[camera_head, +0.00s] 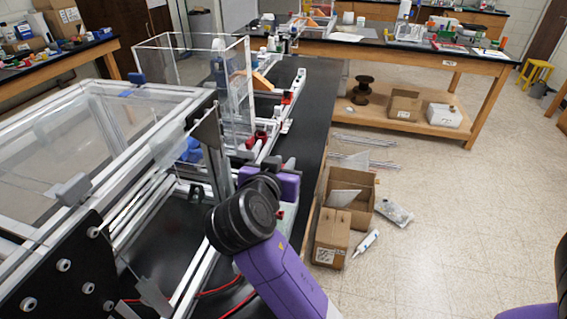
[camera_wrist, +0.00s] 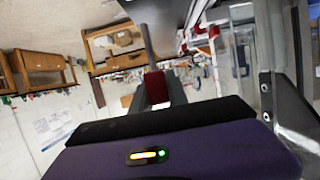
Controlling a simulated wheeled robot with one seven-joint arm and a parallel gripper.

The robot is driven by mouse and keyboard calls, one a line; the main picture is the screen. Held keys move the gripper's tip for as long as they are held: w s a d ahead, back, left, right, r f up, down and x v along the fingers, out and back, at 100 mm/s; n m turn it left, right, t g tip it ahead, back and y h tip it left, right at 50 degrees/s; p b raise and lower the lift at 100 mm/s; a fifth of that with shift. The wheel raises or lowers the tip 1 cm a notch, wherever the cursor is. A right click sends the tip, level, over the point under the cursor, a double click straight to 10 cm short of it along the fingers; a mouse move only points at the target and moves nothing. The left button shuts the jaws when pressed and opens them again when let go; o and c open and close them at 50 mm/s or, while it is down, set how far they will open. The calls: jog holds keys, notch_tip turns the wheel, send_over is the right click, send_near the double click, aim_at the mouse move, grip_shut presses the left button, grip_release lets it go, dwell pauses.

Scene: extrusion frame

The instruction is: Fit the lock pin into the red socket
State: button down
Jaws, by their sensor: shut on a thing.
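My gripper (camera_wrist: 155,88) is in the middle of the wrist view, shut on a red block-like piece, which I take to be the lock pin (camera_wrist: 154,86). A grey bar shows just beyond it; I cannot tell whether it belongs to the pin. In the head view my purple arm and its dark round joint hide the gripper and pin. Small red parts (camera_head: 256,139) sit at the frame beside the clear box; red parts also show at the upper right of the wrist view (camera_wrist: 213,32). I cannot tell which is the red socket. The pin appears apart from them.
An aluminium extrusion frame (camera_head: 130,215) with clear panels fills the left of the head view. A tall clear box (camera_head: 178,62) stands behind it on the black bench (camera_head: 305,110). Clear panels rise close to my gripper's right in the wrist view. Cardboard boxes (camera_head: 332,235) lie on the floor.

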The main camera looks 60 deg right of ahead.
jog(key=shift+f+b, duration=2.05)
jog(key=shift+f, duration=0.7)
jog(key=shift+f+b, duration=1)
jog(key=shift+f, duration=0.2)
jog(key=c, duration=1.2)
grip_release()
jog(key=v, duration=0.7)
jog(key=shift+s+a+r+b, duration=0.1)
jog(key=shift+a+b, duration=0.2)
jog(key=shift+a, duration=0.05)
